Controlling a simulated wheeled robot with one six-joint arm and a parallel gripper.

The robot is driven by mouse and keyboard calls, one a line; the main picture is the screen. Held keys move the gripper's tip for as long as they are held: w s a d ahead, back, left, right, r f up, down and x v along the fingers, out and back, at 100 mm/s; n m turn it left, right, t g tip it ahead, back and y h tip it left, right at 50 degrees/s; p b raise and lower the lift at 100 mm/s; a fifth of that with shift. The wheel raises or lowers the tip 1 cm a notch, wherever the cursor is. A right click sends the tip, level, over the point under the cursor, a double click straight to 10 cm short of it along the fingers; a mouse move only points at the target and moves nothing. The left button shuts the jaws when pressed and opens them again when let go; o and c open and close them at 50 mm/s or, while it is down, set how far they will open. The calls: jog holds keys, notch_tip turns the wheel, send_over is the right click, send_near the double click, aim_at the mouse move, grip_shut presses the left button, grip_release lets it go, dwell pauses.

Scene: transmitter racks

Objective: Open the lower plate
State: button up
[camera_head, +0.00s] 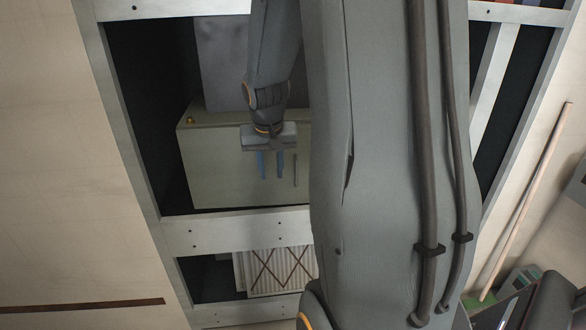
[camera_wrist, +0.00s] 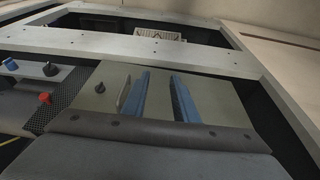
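A beige-green plate (camera_head: 220,172) is set in the rack bay in the head view. It also shows in the wrist view (camera_wrist: 225,103). A thin upright handle (camera_head: 295,170) is on the plate, and it shows in the wrist view (camera_wrist: 123,94) beside a dark knob (camera_wrist: 99,88). My gripper (camera_head: 270,176) is in front of the plate. Its two blue fingers are apart with nothing between them in the wrist view (camera_wrist: 164,92). The handle is outside the fingers, to their right in the head view and left in the wrist view. Whether the fingertips touch the plate is unclear.
A pale rack beam (camera_head: 235,231) runs below the plate, with a white grille (camera_head: 278,270) under it. A panel with a red knob (camera_wrist: 45,98) adjoins the plate at left in the wrist view. My arm hides the rack's middle in the head view.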

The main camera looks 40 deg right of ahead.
aim_at(296, 165)
jog(key=w+d+r+m+h, duration=0.1)
jog(key=w+d+m, duration=0.1)
jog(key=d, duration=0.8)
jog(key=shift+m, duration=0.3)
jog(key=shift+p+x, duration=0.7)
jog(key=shift+x, duration=2.95)
jog(key=shift+s, duration=0.1)
jog(key=shift+c, duration=0.4)
grip_shut()
